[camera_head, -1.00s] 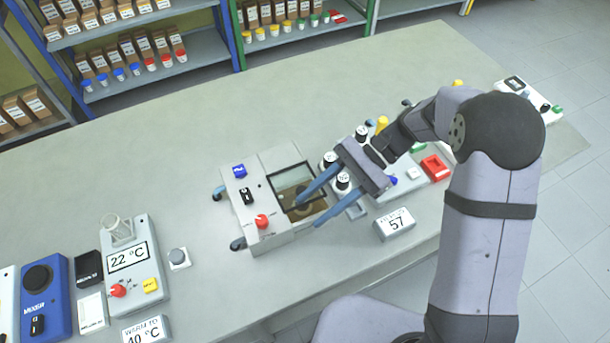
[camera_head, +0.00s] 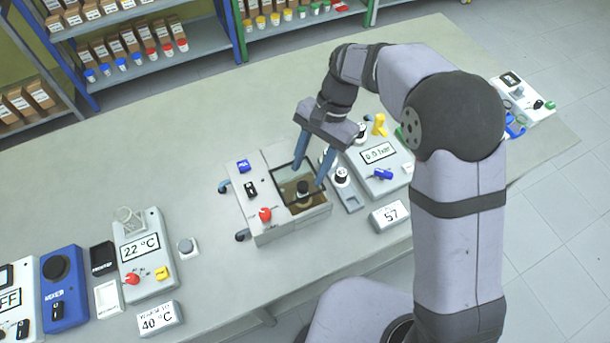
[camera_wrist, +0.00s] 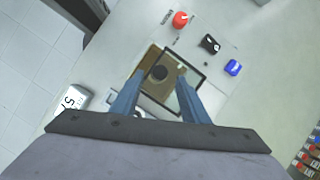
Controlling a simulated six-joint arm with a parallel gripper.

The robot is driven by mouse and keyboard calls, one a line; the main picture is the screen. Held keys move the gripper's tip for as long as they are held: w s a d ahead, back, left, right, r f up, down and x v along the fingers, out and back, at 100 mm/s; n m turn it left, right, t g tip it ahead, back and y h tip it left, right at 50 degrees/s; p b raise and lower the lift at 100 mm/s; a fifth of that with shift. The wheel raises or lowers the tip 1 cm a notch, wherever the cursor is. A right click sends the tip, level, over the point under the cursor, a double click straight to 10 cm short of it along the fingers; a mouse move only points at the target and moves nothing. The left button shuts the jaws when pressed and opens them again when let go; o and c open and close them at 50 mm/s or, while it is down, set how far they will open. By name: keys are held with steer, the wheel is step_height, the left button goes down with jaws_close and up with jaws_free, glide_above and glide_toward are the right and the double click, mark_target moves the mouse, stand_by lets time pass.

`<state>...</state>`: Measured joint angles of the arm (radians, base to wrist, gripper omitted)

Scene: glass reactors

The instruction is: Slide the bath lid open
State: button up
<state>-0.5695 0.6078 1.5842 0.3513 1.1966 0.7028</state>
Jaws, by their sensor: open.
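The bath is a pale grey box (camera_head: 262,218) on the bench, with a dark-framed square opening in its top. A brownish pane with a black round knob (camera_head: 303,187) shows in the opening. The knob also shows in the wrist view (camera_wrist: 159,72), on a tan area (camera_wrist: 150,58); I cannot tell how far the lid covers the opening. My gripper (camera_head: 308,174) is above the bath, its two blue fingers open and pointing down. In the wrist view the fingertips (camera_wrist: 160,80) appear on either side of the knob; I cannot tell their height above it or any contact.
On the bath's top are a red knob (camera_head: 265,214), a black switch (camera_head: 251,189) and a blue knob (camera_head: 243,166). A 22 °C device (camera_head: 147,262) stands left. The bench behind is clear.

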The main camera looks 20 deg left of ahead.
mark_target(303, 185)
steer(key=shift+p+x, duration=0.5)
steer(key=shift+x, duration=1.6)
